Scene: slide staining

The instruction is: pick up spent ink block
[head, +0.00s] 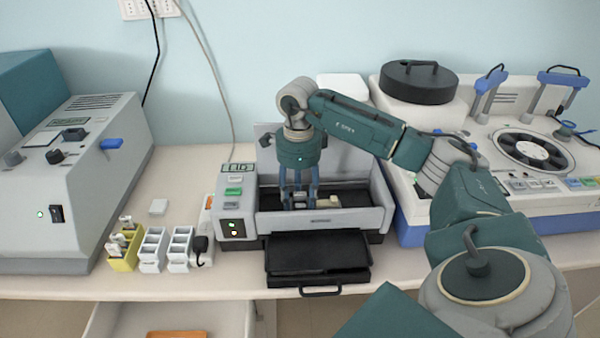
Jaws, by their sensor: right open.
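A grey machine (233,230) with an open lid stands at the middle of the bench, and its dark inner bay is exposed. My right gripper (300,203) points straight down into this bay with its blue fingers apart. Small pale pieces (328,203) show in the bay just right of the fingers. One of them may be the spent ink block, but they are too small to tell. The fingers hide part of the bay, and I see nothing held between them. My left gripper is out of view.
A black tray (318,252) juts from the machine's front. Small yellow (124,252) and white racks (153,250) stand to its left. A large grey device (80,180) is at far left, a white-blue machine (440,120) at right. An open drawer (225,318) is below.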

